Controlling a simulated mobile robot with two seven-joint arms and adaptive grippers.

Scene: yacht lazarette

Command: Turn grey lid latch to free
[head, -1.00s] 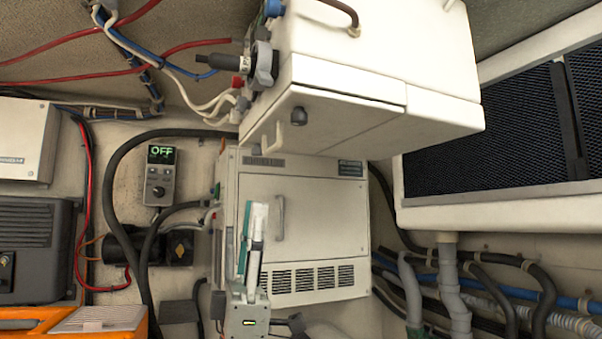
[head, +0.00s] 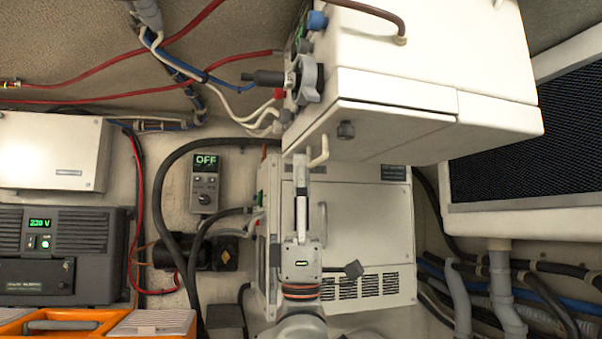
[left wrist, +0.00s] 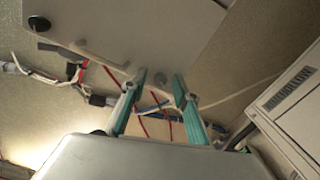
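A larger grey winged knob (head: 306,79) is on that box's left side, so I cannot be sure which is the latch. Contact cannot be told. In the left wrist view the teal fingers (left wrist: 160,78) are apart, with nothing clearly held. My right gripper is not in view.
A white cabinet (head: 350,215) with a vent stands behind my left gripper. A control box reading OFF (head: 205,182) and black hoses are to its left. Grey pipes (head: 500,290) run at right.

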